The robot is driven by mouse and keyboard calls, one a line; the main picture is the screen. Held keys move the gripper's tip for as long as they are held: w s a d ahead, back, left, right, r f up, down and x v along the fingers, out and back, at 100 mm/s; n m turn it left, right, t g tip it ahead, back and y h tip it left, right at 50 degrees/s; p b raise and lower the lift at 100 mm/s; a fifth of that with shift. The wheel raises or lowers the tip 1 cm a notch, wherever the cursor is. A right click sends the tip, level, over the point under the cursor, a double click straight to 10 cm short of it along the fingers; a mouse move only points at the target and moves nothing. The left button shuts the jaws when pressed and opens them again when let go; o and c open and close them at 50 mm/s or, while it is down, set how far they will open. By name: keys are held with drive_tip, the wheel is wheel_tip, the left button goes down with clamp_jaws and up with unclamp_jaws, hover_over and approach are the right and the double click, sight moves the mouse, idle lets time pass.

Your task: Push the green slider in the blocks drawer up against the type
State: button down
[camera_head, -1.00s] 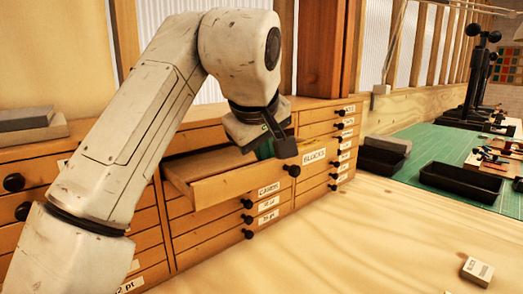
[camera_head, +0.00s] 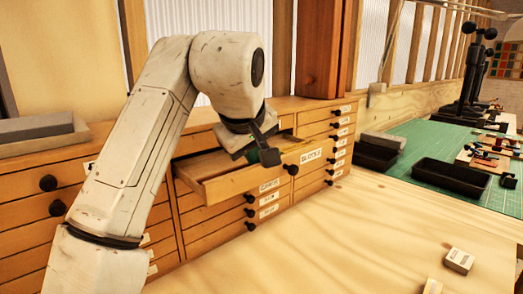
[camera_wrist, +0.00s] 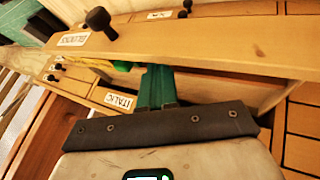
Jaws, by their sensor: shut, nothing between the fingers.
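The blocks drawer (camera_head: 235,180) is pulled out of the wooden cabinet, its BLOCKS label and black knob on the front. In the wrist view its front board (camera_wrist: 200,50) crosses the top. My gripper (camera_head: 268,157) reaches down into the drawer behind its front. Its green fingers (camera_wrist: 157,88) are together, with nothing seen between them. A small green piece (camera_wrist: 122,66), likely the slider, shows left of the fingertips beside the front board; I cannot tell whether they touch. A yellowish piece (camera_wrist: 98,68), perhaps the type, lies further left. My gripper hides part of the drawer's inside.
Closed drawers with black knobs surround the open one. An ITALIC label (camera_wrist: 119,101) shows near my gripper. A grey block (camera_head: 36,127) lies on the cabinet top at left. Black trays (camera_head: 450,176) stand on a green mat at right. The wooden bench in front is mostly clear.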

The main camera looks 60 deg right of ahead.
drive_tip(key=shift+v, duration=1)
drive_tip(key=shift+w+a+r, duration=0.1)
drive_tip(key=shift+a+r, duration=0.1)
drive_tip(key=shift+r, duration=0.1)
drive_tip(key=v, duration=0.7)
drive_tip(key=shift+a, duration=0.3)
drive_tip(key=shift+r, duration=0.1)
